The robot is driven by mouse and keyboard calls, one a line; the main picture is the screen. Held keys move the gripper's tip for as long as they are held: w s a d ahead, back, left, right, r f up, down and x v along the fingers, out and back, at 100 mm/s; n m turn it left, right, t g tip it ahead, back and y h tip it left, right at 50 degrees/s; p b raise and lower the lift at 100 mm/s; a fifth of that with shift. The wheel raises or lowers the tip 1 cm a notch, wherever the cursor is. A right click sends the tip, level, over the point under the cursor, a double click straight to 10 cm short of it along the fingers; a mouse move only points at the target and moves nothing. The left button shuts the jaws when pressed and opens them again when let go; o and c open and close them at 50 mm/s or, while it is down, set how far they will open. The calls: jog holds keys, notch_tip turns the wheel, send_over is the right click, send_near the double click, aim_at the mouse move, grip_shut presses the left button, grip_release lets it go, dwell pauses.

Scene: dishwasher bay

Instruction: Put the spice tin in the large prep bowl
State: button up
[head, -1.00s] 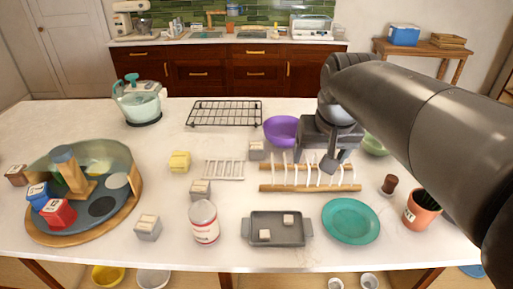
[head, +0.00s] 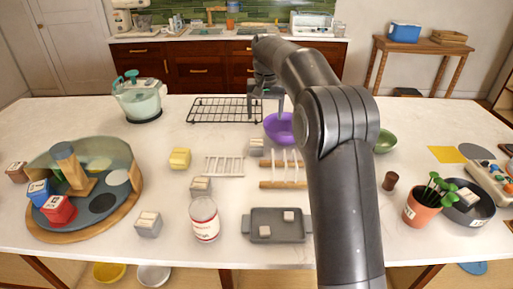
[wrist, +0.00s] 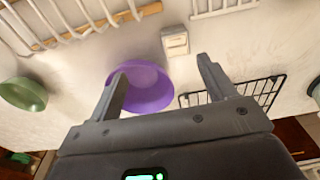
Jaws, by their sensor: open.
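My gripper (head: 267,104) is open and empty, above the counter near the purple bowl (head: 280,127) and the right end of the black wire rack. In the wrist view the purple bowl (wrist: 146,88) lies beyond the jaws, partly hidden by the left finger, and looks empty. A green bowl (head: 384,141) stands to the right, partly behind my arm. I cannot tell which bowl is the large prep bowl. Several small box-like tins stand about, including a grey one (head: 256,147) just in front of the purple bowl and a yellow one (head: 180,159). Which is the spice tin is unclear.
A black wire rack (head: 222,109) lies at the back. A white rack (head: 224,166) and a wooden-railed dish rack (head: 283,184) are nearer. A can (head: 204,219), grey tray (head: 262,225), potted plant (head: 422,205) and round turntable (head: 125,208) take up the front.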

send_near(256, 142)
jog(key=shift+w+d+f+g, duration=0.1)
jog(key=shift+w+f+g, duration=0.25)
jog(key=shift+w+g, duration=0.1)
notch_tip(256, 142, down, 5)
jog(key=shift+f, duration=0.1)
jog(key=f, duration=0.5)
jog(key=shift+s+f, duration=0.1)
jog(key=shift+s, duration=0.15)
jog(key=c, duration=1.2)
